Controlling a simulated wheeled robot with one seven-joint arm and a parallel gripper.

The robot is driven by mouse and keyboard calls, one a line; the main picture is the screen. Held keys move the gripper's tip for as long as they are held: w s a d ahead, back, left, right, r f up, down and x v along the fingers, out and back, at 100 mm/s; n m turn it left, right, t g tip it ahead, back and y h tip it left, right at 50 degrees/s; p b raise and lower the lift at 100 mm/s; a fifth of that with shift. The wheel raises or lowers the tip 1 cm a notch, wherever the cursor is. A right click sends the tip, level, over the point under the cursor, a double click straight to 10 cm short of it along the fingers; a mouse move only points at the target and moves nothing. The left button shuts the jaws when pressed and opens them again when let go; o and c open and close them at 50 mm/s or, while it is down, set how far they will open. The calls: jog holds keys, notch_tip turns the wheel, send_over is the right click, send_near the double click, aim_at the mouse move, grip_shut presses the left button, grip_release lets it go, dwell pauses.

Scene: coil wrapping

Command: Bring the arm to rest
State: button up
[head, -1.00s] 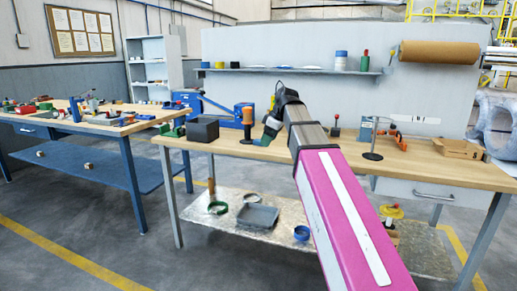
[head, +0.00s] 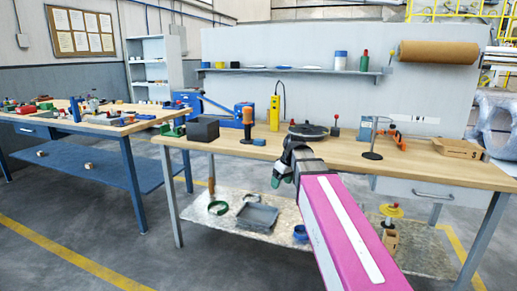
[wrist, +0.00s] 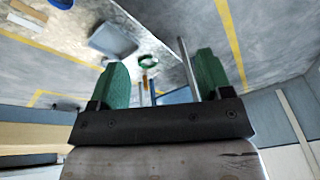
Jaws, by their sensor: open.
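My gripper (head: 278,178) shows in the head view at the end of my pink and grey arm. It is in front of the workbench (head: 345,154), just below the level of its top, apart from it. In the wrist view, my gripper (wrist: 161,72) has its two green fingers spread apart with nothing between them. The floor and the bench's lower shelf lie beyond the fingers. My arm hides part of the bench front and lower shelf.
On the bench are a black box (head: 203,129), an orange-handled tool (head: 247,120), a yellow device (head: 275,112) and a dark round disc (head: 308,131). A grey tray (head: 257,217) and a green ring (head: 217,207) lie on the lower shelf. The floor in front is clear.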

jog(key=s+d+f+m+h, duration=0.1)
jog(key=s+d+f+m, duration=0.2)
jog(key=s+f, duration=0.2)
jog(key=s+d+f+m+h, duration=0.1)
jog(key=s+d+f+m, duration=0.1)
jog(key=f, duration=0.9)
jog(key=s+d+f+m+g, duration=0.1)
jog(key=s+d+f+m, duration=0.2)
jog(key=s+f, duration=0.4)
notch_tip(320, 180, down, 2)
jog(key=shift+s+d+f+m+h, duration=0.1)
jog(key=shift+s+d+m+h, duration=0.25)
jog(key=shift+d, duration=0.4)
